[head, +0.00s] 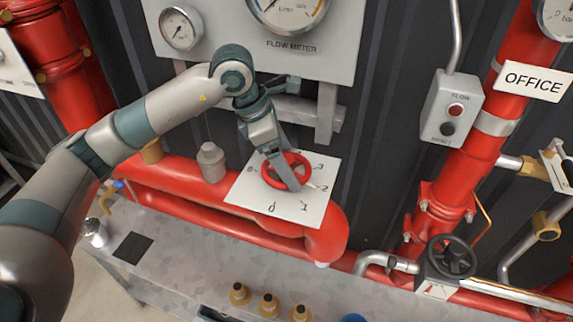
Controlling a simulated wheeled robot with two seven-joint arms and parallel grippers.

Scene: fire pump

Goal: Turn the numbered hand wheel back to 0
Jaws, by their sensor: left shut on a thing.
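The red hand wheel (268,173) sits on a white numbered plate (287,207) in the middle of the head view. A small pale pointer (314,186) sticks out from the wheel's right side towards the 2. My left gripper (288,174) comes down from above and is shut on the wheel. Its fingers hide part of the wheel and the numbers behind it. My right gripper is not in view.
Red pipes run below and beside the plate. A grey gauge panel (330,62) is above. A grey button box (453,106) and a black hand wheel (452,257) are to the right. Several brass fittings (269,303) stand on the grey bench (190,262).

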